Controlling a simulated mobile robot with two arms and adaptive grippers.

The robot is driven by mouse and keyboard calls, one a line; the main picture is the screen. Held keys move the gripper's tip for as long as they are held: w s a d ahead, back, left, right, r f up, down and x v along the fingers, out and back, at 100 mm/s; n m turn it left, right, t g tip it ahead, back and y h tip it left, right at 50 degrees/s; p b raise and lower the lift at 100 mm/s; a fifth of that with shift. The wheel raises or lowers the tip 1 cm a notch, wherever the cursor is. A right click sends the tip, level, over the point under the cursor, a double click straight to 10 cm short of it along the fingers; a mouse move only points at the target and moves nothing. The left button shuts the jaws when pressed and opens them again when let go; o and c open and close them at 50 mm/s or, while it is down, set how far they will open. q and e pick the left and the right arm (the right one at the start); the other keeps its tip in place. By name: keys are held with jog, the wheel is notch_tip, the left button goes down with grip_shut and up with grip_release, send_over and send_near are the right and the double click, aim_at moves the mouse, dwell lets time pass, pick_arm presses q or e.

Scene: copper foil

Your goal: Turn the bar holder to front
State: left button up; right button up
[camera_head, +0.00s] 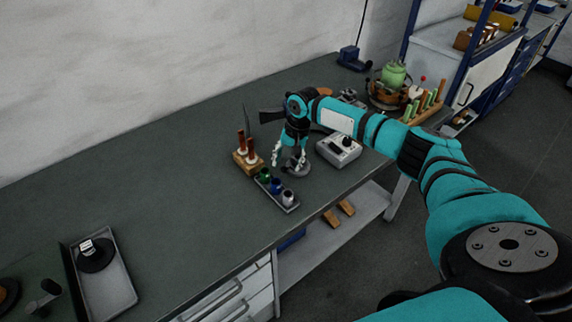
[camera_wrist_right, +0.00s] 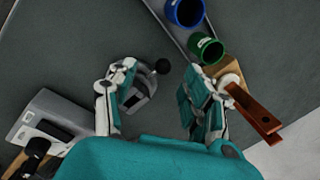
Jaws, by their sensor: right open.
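What looks like the bar holder is a small grey round-based fixture (camera_head: 297,167) on the dark workbench. In the right wrist view the fixture (camera_wrist_right: 136,97) has a black ball knob and lies between the fingers, nearer the left-hand one. My right gripper (camera_head: 287,158) is over the fixture, pointing down, with its fingers apart. It also shows open in the wrist view (camera_wrist_right: 155,102). I cannot tell whether a finger touches the fixture. The gripper hides part of it in the head view. My left gripper is not in view.
A narrow tray (camera_head: 283,203) with green, blue and grey cups stands close in front. A wooden block (camera_head: 246,168) with brown-handled tools is to the left. A grey box device (camera_head: 339,152) is to the right. The bench's left middle is clear.

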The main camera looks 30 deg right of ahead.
aim_at(286, 168)
jog(key=shift+w+a+f, duration=0.15)
jog(key=shift+w+f, duration=0.05)
jog(key=shift+f, duration=1.35)
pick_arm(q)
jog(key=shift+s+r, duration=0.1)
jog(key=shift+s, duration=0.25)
pick_arm(e)
grip_shut()
